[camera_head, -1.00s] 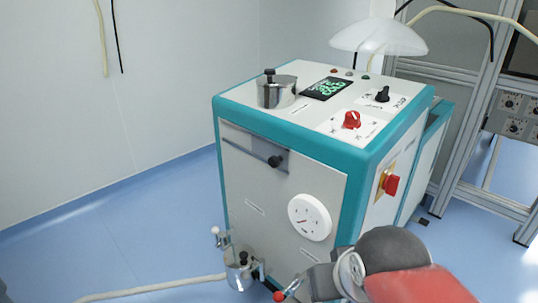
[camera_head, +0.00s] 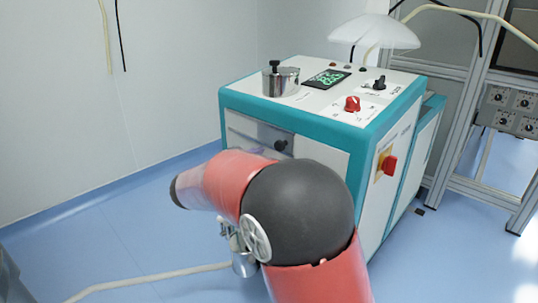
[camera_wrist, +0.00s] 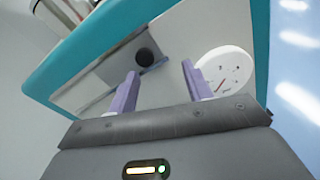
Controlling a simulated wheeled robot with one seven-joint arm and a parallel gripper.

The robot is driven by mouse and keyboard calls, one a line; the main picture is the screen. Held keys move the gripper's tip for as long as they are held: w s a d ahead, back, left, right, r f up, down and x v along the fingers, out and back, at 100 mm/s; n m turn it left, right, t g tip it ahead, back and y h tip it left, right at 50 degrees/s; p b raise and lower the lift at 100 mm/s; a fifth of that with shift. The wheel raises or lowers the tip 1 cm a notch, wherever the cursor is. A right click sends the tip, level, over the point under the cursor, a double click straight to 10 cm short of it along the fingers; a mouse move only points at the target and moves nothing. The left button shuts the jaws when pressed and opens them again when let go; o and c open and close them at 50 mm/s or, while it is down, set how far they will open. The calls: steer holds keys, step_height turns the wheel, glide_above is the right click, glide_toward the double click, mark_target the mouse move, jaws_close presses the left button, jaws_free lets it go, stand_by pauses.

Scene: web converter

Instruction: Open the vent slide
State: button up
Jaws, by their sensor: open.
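The vent slide (camera_head: 248,136) appears to be the grey plate with a black knob (camera_head: 280,145) on the front of a white and teal machine. My red and black arm covers its lower part in the head view. In the wrist view the slide (camera_wrist: 118,68) runs diagonally, with the round black knob (camera_wrist: 145,57) at its upper right. My gripper (camera_wrist: 160,72) is open and empty. Its two pale purple fingers point at the machine front, with the knob beyond the tips and nearer the left finger.
A white dial (camera_wrist: 224,72) sits close beside the right finger. The machine top holds a steel pot (camera_head: 280,80), a display (camera_head: 326,78) and a red knob (camera_head: 352,104). A red switch (camera_head: 389,165) juts from the right side.

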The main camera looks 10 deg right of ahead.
mark_target(277, 147)
steer(key=shift+n+t, duration=0.5)
steer(key=w+d, duration=0.1)
steer(key=w, duration=0.1)
steer(key=w+d, duration=0.3)
steer(key=shift+w+d+p, duration=0.15)
steer(key=shift+w+p, duration=0.15)
steer(key=shift+w, duration=0.1)
jaws_close()
